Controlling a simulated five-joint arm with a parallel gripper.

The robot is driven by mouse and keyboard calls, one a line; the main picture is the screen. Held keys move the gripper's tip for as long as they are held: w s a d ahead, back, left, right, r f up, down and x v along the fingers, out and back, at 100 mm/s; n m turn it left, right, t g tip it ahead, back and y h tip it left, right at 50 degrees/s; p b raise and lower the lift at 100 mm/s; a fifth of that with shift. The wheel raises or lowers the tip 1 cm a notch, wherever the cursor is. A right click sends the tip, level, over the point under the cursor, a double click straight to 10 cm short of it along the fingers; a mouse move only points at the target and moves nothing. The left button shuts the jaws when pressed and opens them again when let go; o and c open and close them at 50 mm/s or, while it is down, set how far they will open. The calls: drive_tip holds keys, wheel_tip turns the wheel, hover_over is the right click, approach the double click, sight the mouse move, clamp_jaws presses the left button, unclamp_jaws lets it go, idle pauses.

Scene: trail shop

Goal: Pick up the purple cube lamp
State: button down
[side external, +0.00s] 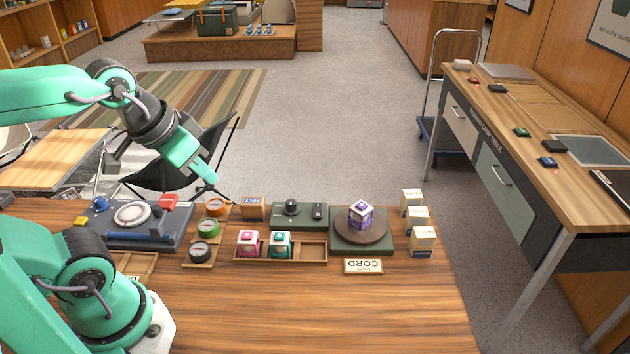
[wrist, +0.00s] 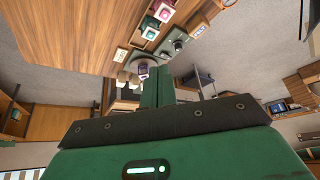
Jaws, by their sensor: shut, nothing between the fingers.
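The purple cube lamp (side external: 360,213) is a small white cube with purple faces. It sits on a round brown disc (side external: 361,231) on a green base (side external: 386,241), at the right part of the wooden table. In the wrist view the purple lamp (wrist: 143,68) shows just beyond my fingertips, its lower part partly hidden. My gripper (side external: 212,204) is in the air at the left, near the table's back edge, well apart from the lamp. In the wrist view my fingers (wrist: 157,84) are together and hold nothing.
A wooden tray (side external: 310,252) holds a pink cube (side external: 248,243) and a teal cube (side external: 280,244). Small cream boxes (side external: 422,240) stand right of the lamp. A CORD sign (side external: 363,266) is in front. The front table surface is clear.

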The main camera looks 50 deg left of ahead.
drive_tip(key=c, duration=0.8)
unclamp_jaws()
drive_tip(key=shift+w+r, duration=0.1)
drive_tip(key=shift+w, duration=0.05)
drive_tip(key=g, duration=0.6)
hover_over(362, 205)
drive_tip(key=f, duration=1.2)
drive_tip(key=shift+s, duration=0.2)
drive_tip(key=shift+w+f, duration=0.15)
drive_tip(key=shift+f, duration=0.15)
